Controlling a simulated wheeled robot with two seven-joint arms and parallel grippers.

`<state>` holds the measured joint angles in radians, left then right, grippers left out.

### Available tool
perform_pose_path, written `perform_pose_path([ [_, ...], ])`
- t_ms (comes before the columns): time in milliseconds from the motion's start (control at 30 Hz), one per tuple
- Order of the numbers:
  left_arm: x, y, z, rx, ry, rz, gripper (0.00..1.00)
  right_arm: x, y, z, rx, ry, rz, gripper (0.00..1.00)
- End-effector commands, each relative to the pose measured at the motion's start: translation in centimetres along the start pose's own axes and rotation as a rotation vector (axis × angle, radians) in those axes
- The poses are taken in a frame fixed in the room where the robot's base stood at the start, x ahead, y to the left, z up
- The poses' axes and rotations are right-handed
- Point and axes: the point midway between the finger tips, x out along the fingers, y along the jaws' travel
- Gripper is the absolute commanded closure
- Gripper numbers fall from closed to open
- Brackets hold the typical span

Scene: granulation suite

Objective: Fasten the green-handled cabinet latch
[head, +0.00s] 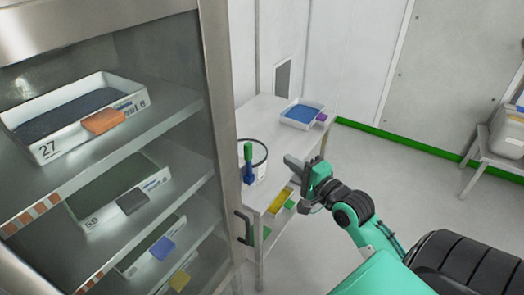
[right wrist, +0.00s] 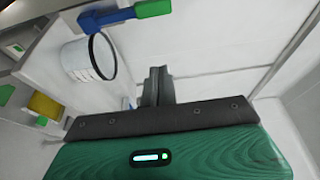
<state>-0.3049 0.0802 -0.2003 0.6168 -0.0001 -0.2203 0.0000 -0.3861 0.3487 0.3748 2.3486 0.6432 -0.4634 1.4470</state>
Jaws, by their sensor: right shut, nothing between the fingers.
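The cabinet latch has a green handle (head: 248,152) above a blue part (head: 247,176), at the right edge of the cabinet's steel frame (head: 222,130). The handle points up in the head view. In the right wrist view the green handle (right wrist: 154,8) and the blue part (right wrist: 112,19) show at the top edge, partly cut off. My right gripper (head: 293,162) is to the right of the latch, apart from it, with its fingers pointing left. Its fingers (right wrist: 157,84) are together and empty in the wrist view. My left gripper is out of view.
The cabinet holds trays on shelves (head: 150,130) and has a dark pull handle (head: 243,228) below the latch. Behind the latch, a white table (head: 268,112) bears a white bucket (head: 262,164) and a blue-filled tray (head: 302,114). Open floor (head: 410,170) lies to the right.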

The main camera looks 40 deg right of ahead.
Motion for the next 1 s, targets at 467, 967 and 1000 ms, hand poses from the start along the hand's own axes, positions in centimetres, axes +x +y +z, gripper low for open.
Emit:
perform_pose_path([
  [467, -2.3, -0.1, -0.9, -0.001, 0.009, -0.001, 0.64, 5.6, -0.4, 0.0, -0.001, 0.0, -0.001, 1.0],
  [967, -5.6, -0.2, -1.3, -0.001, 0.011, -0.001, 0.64, 8.9, -0.1, 3.0, 0.001, 0.0, 0.002, 1.0],
  [1000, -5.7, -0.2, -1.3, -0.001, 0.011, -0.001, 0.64, 8.8, -0.1, 3.3, 0.0, 0.001, 0.002, 1.0],
])
